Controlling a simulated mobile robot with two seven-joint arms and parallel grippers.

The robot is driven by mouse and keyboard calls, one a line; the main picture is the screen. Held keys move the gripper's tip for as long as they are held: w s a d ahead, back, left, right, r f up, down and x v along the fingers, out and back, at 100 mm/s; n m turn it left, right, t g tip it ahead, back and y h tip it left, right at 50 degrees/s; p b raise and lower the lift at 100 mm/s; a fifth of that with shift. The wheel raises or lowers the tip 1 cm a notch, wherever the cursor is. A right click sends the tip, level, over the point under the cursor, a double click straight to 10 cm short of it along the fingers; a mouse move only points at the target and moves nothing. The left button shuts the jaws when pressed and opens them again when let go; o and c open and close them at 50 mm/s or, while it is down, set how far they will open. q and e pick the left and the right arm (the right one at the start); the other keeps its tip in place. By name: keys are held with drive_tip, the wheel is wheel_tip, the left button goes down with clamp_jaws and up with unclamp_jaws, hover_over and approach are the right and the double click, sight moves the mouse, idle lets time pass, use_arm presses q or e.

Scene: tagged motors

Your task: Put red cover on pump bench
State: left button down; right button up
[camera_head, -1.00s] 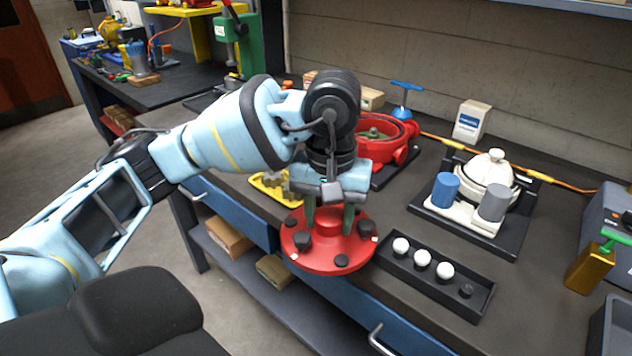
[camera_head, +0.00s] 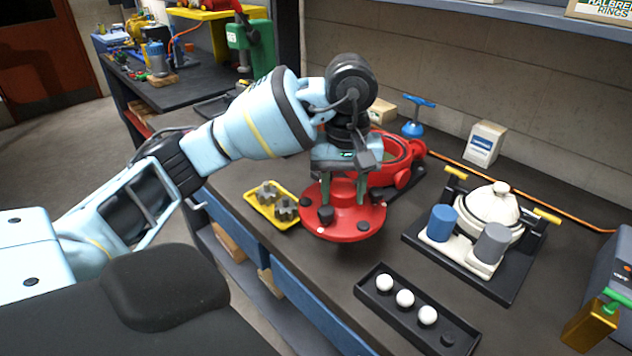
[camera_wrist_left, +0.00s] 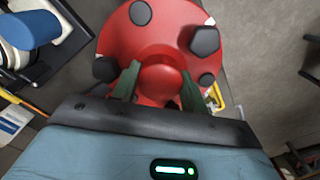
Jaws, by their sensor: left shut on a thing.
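The red cover (camera_head: 340,222) is a round disc with dark knobs and a raised hub. My left gripper (camera_head: 344,188) is shut on its hub and holds it over the bench top, near the bench's front edge. The left wrist view shows the cover (camera_wrist_left: 120,40) with the hub between the green fingers (camera_wrist_left: 158,88). The red pump housing (camera_head: 408,165) sits open on the workbench (camera_head: 350,270), just behind the cover and partly hidden by my left arm. My right gripper is in neither current view.
A black tray (camera_head: 372,296) with white balls lies in front. A white pump with a blue cylinder (camera_head: 441,222) and a grey cylinder stands on a black plate to the right. A yellow tray (camera_head: 262,215) with grey gears lies left of the cover. A blue valve handle (camera_head: 414,128) stands behind.

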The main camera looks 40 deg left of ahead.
use_arm(q)
wheel_tip(320, 180, down, 5)
drive_tip(key=shift+f, duration=0.15)
drive_tip(key=shift+w+f, duration=0.1)
drive_tip(key=shift+f, duration=0.1)
wheel_tip(320, 180, down, 3)
drive_tip(key=shift+f, duration=0.25)
use_arm(e)
drive_tip(key=shift+w+f, duration=0.1)
drive_tip(key=shift+f, duration=0.15)
use_arm(q)
drive_tip(key=shift+f, duration=0.15)
use_arm(e)
drive_tip(key=shift+s+f, duration=0.15)
drive_tip(key=shift+s, duration=0.1)
